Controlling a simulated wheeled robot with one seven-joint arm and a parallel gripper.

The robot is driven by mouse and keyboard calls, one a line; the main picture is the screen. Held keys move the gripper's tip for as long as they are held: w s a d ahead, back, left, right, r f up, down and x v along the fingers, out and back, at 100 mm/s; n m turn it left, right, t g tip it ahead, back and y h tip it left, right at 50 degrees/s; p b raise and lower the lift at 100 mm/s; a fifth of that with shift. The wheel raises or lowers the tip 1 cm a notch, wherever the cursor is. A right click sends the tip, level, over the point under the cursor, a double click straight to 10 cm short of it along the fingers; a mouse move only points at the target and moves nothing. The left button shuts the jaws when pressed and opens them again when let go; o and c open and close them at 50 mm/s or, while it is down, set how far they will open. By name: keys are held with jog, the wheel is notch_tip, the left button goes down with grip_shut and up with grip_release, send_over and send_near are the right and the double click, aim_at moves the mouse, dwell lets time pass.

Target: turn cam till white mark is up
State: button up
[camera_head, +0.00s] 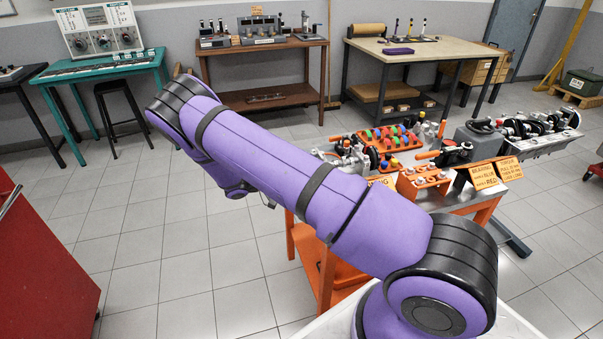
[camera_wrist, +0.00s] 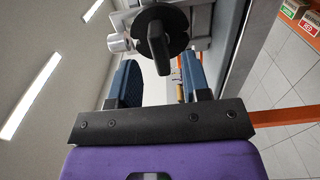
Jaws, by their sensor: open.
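In the wrist view, my gripper (camera_wrist: 159,64) is open, with two dark blue fingers pointing up the picture. A black round knob (camera_wrist: 178,22) with a raised bar lies ahead of the fingertips, on a grey metal assembly (camera_wrist: 203,18). The end of the bar reaches into the gap between the fingers, but I cannot tell whether it touches them. I cannot confirm that this knob turns the cam. No white mark shows on its visible face. In the head view, my gripper is out of sight and my purple arm crosses the middle.
An orange bench (camera_head: 304,243) holds an orange tray of coloured parts (camera_head: 378,139) and yellow signs (camera_head: 484,177). A grey bench (camera_head: 540,146) with a crankshaft-like assembly stands behind right. A red cabinet (camera_head: 45,265) stands at left. The tiled floor (camera_head: 160,235) between is clear.

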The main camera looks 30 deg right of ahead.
jog(key=v, duration=0.5)
jog(key=shift+w+a, duration=0.1)
jog(key=shift+a, duration=0.25)
jog(key=s+r+t+y, duration=0.1)
jog(key=s+r+y, duration=0.3)
jog(key=r, duration=0.6)
jog(key=s+r+y, duration=0.4)
jog(key=s+r, duration=0.1)
jog(key=r, duration=0.4)
jog(key=s+r+t+y, duration=0.1)
jog(key=s+r+y, duration=0.3)
jog(key=r, duration=0.6)
jog(key=s+a+r+n+t+y, duration=0.1)
jog(key=s+r+t, duration=0.3)
jog(key=s, duration=0.8)
jog(key=s+a+r+n+t+y, duration=0.2)
jog(key=s+a+r+t+y, duration=0.2)
jog(key=s+r, duration=0.4)
jog(key=s, duration=0.4)
